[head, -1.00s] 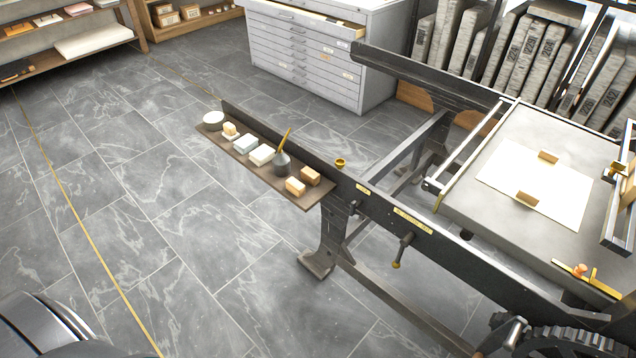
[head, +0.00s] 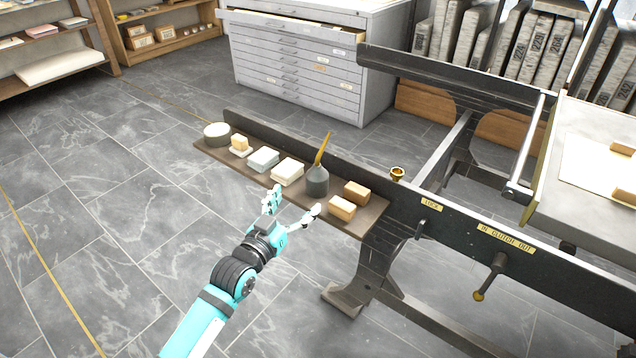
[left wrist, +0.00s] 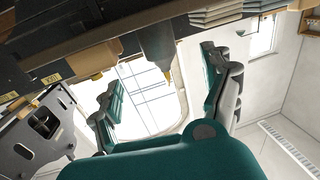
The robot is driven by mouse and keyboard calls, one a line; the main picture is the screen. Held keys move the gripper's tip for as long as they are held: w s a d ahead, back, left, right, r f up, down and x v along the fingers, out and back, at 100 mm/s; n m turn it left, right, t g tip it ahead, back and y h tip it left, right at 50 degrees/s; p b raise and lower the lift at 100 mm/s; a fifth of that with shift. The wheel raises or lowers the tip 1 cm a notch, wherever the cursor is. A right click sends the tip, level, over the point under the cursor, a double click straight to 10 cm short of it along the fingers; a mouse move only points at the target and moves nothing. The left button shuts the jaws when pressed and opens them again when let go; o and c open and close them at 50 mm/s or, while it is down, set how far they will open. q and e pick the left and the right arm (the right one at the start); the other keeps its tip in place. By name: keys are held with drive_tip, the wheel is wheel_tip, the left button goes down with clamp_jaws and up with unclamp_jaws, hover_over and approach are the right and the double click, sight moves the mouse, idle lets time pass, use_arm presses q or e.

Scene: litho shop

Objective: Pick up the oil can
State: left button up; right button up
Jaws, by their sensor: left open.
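The oil can (head: 317,181), a dark grey can with a long thin brass spout, stands upright on the narrow shelf (head: 222,152) along the press's side. My left gripper (head: 294,203) is open and empty in front of the shelf, its two fingers spread and pointing toward the can. In the left wrist view the oil can (left wrist: 157,42) appears upside down, beyond and between the open fingers (left wrist: 160,68), not touching them as far as I can see. My right gripper is not in view.
A dark press rail (head: 270,140) runs behind. Floor in front is clear.

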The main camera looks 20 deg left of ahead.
sight(312, 183)
use_arm(q)
drive_tip(key=w, duration=0.3)
drive_tip(key=w+d, duration=0.1)
drive_tip(key=w, duration=0.1)
drive_tip(key=shift+w+f+b, duration=0.1)
drive_tip(key=shift+w+b, duration=0.1)
drive_tip(key=shift+b, duration=0.2)
drive_tip(key=shift+w+d+b, duration=0.2)
drive_tip(key=shift+w+b, duration=0.05)
drive_tip(key=shift+w, duration=0.65)
drive_tip(key=shift+w+d+b, duration=0.15)
drive_tip(key=shift+w+b, duration=0.05)
drive_tip(key=shift+w, duration=0.7)
drive_tip(key=shift+w+d+b, duration=0.2)
drive_tip(key=shift+w+b, duration=0.05)
drive_tip(key=shift+w, duration=0.65)
drive_tip(key=c, duration=1.1)
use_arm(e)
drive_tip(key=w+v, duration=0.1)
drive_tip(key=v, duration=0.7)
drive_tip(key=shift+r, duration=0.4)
use_arm(q)
drive_tip(key=shift+c, duration=0.2)
